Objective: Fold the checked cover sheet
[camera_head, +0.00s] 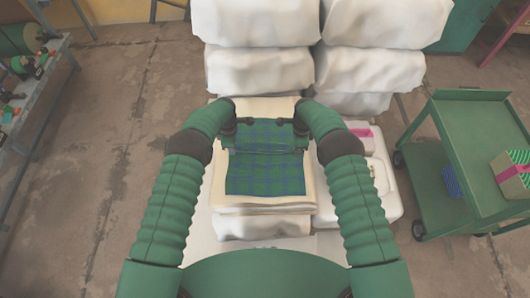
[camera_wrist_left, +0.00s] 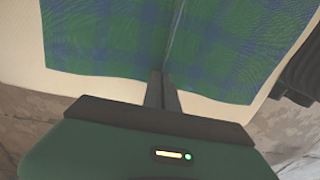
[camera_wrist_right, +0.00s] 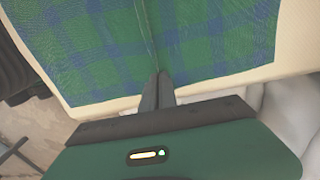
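The checked cover sheet (camera_head: 265,174), green and blue, lies on a cream padded top (camera_head: 219,180) in the middle of the head view. Its far part looks raised, with a dark crease across it. My left gripper (camera_head: 248,121) and right gripper (camera_head: 279,121) are side by side at the sheet's far edge. In the left wrist view my fingers (camera_wrist_left: 162,80) are nearly together on the sheet's edge (camera_wrist_left: 110,45), and a crease runs from their tips. The right wrist view shows the same: fingers (camera_wrist_right: 158,78) closed on the sheet's edge (camera_wrist_right: 90,50).
Big white padded bundles (camera_head: 255,70) are stacked just beyond my grippers. A green cart (camera_head: 440,160) with a striped box (camera_head: 512,172) stands to the right. A grey shelf (camera_head: 45,85) is at the left. Bare floor (camera_head: 110,150) lies between shelf and stack.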

